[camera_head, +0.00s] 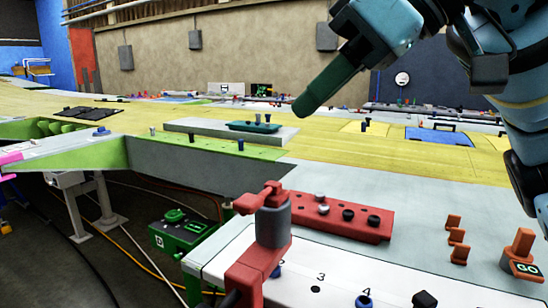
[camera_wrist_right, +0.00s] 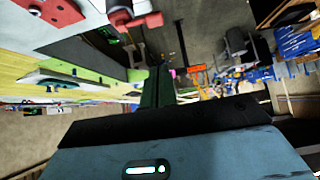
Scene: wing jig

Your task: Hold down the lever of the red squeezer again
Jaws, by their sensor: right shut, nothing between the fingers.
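The red squeezer (camera_head: 274,222) stands at the near edge of the white numbered strip. It has a red base, a grey cylinder and a red lever (camera_head: 262,197) on top. My right gripper (camera_head: 303,108) is shut and empty, in the air above the work surface. In the head picture it is higher than the lever and a little to its right, clearly apart from it. In the right wrist view its dark green fingers (camera_wrist_right: 157,82) point up the picture, and red parts that look like the squeezer (camera_wrist_right: 130,18) show at the top. My left gripper is not in view.
A red block with knobs (camera_head: 340,218) lies behind the squeezer. Small orange pieces (camera_head: 457,237) and an orange GO button (camera_head: 520,252) stand at the right. The white strip (camera_head: 330,262) carries numbers and pegs. A green box (camera_head: 180,232) is below, left.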

